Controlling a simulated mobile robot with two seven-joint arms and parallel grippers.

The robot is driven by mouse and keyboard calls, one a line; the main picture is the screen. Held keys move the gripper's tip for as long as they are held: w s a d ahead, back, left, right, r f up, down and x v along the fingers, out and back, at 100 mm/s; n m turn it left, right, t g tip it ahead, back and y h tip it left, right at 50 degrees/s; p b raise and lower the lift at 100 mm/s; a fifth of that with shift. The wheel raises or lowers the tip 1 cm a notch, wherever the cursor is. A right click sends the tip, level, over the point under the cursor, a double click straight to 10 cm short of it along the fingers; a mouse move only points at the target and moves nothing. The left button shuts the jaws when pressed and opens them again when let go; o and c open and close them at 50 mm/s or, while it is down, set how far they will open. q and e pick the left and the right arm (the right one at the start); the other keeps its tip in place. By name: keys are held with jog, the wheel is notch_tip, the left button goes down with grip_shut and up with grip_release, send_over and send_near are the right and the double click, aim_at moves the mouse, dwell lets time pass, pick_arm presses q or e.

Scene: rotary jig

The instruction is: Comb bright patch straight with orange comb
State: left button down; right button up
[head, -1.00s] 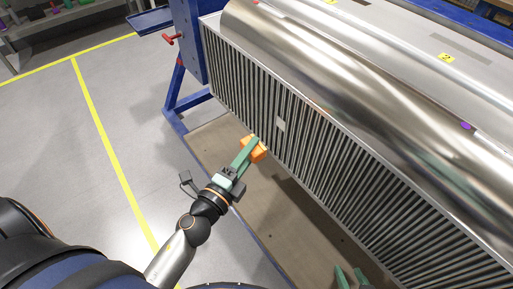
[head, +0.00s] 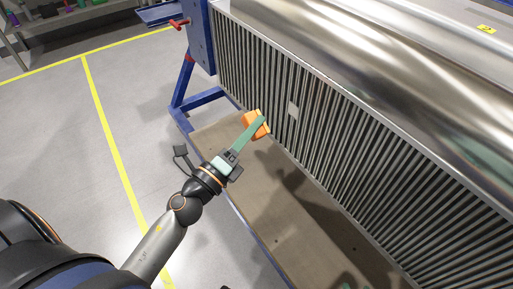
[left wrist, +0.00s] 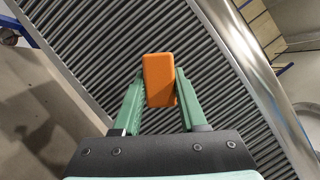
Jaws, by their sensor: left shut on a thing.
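The orange comb (head: 251,129) is held between the green fingers of my left gripper (head: 258,123). In the left wrist view the comb (left wrist: 158,80) is a plain orange block between the fingertips (left wrist: 160,92), in front of the ribbed fins. Its teeth cannot be made out. The bright patch (head: 293,108) is a small pale rectangle on the finned face (head: 345,150), a little right of the comb and slightly higher in the head view. The comb looks apart from the patch. I cannot make out the patch in the left wrist view. Only green tips of my right gripper (head: 356,286) show at the bottom edge.
A large shiny metal cylinder (head: 390,65) runs above the fins. A blue stand (head: 200,45) with a red handle (head: 179,24) is at the left end. A brown board (head: 290,220) lies below the fins. Open grey floor with yellow lines is at left.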

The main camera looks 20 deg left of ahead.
aim_at(288, 102)
pick_arm(q)
jog(key=shift+w+a+f+m+h+b, duration=0.1)
jog(key=shift+a+f+m+h+b, duration=0.1)
jog(key=shift+m+b, duration=0.4)
jog(key=shift+w+a+f+m+h+b, duration=0.1)
jog(key=shift+m+h+b, duration=0.1)
jog(key=shift+m+b, duration=0.35)
jog(key=shift+r+m+t+h, duration=0.15)
jog(key=shift+m+t+h, duration=0.15)
jog(key=shift+m, duration=0.15)
jog(key=shift+w+r+m+b, duration=0.1)
jog(key=shift+r+m+b, duration=0.1)
jog(key=shift+m+b, duration=0.15)
jog(key=shift+w+d+r, duration=0.15)
jog(key=shift+w+d, duration=0.05)
jog(key=shift+w, duration=0.3)
jog(key=shift+w+d+p, duration=0.2)
jog(key=shift+w+d, duration=0.2)
jog(key=shift+w, duration=0.25)
jog(key=shift+w+d+p, duration=0.2)
jog(key=shift+w+d, duration=0.2)
jog(key=shift+w, duration=0.3)
jog(key=shift+w+d+p, duration=0.2)
jog(key=shift+w+d, duration=0.2)
jog(key=shift+w, duration=0.25)
pick_arm(e)
jog(key=shift+d+f, duration=0.1)
jog(key=shift+f, duration=1.55)
